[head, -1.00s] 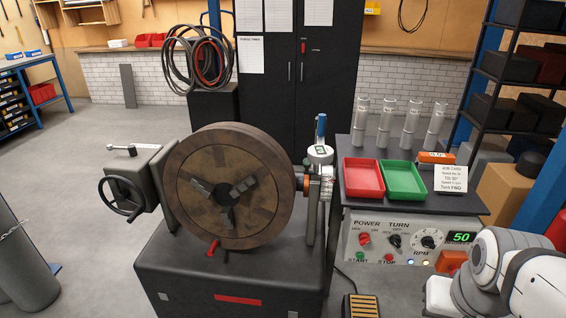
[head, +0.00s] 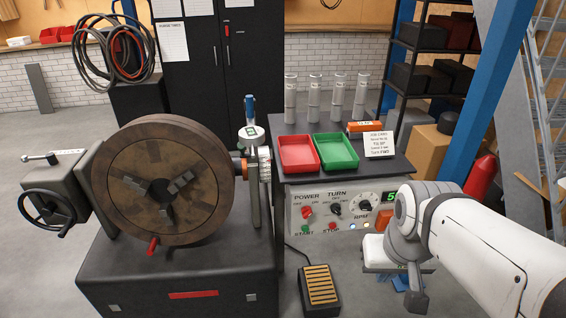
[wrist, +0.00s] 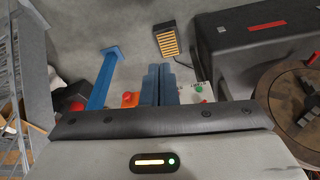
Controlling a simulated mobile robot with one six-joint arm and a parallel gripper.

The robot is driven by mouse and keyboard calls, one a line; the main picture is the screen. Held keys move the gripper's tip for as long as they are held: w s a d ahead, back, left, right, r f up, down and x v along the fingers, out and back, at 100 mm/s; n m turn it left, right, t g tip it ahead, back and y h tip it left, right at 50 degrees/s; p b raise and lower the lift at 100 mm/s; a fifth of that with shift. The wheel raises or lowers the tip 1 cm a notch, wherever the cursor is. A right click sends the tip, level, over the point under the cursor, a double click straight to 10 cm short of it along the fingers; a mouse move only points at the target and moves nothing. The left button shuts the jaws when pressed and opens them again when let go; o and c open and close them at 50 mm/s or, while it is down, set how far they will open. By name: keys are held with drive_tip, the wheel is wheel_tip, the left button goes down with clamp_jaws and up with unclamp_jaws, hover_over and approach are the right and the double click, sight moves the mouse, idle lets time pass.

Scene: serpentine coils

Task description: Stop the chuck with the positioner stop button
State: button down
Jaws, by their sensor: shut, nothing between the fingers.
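The chuck (head: 205,190) is a big brown disc with three jaws on the dark positioner, left in the head view. The control panel (head: 295,212) hangs under the bench front. Its red stop button (head: 333,226) sits right of the green start button (head: 306,229). In the wrist view the start button (wrist: 199,88) shows just right of my fingers; the stop button is not visible there and may be behind them. My gripper (wrist: 165,67) has its blue fingers shut together and empty. In the head view my arm reaches in from the right, with the gripper low, right of the panel.
A black and yellow foot pedal (head: 321,288) stands on the floor below the panel; it also shows in the wrist view (wrist: 169,41). Red (head: 299,168) and green (head: 353,164) trays and several upright tubes stand on the bench (head: 395,172). An orange part (head: 384,219) sits at the panel's right.

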sight(333, 226)
drive_tip(key=w+d+f+n+t+h+b, duration=0.1)
drive_tip(key=w+d+f+n+t+b, duration=0.15)
drive_tip(key=w+f+n, duration=0.45)
drive_tip(key=w+d+f+n+t+h+b, duration=0.1)
drive_tip(key=w+d+f+n+t+b, duration=0.25)
drive_tip(key=w, duration=0.65)
drive_tip(key=w+a+f+n+y+b, duration=0.2)
drive_tip(key=w+a+f+n+y, duration=0.1)
drive_tip(key=f+n, duration=0.5)
drive_tip(key=w+a+f+n+y+b, duration=0.2)
drive_tip(key=w+a+f+n+y, duration=0.1)
drive_tip(key=f+n, duration=0.5)
drive_tip(key=shift+w+a+f+n+g+y+b, duration=0.35)
drive_tip(key=shift+a+f+y, duration=0.2)
drive_tip(key=shift+y, duration=0.25)
drive_tip(key=shift+r, duration=0.1)
drive_tip(key=w+a+p, duration=0.1)
drive_tip(key=w+p, duration=0.1)
drive_tip(key=w, duration=0.6)
drive_tip(key=shift+w+a+p, duration=0.25)
drive_tip(key=shift+a+p, duration=0.05)
drive_tip(key=shift+a, duration=0.1)
drive_tip(key=shift+w, duration=0.1)
drive_tip(key=shift+w, duration=0.3)
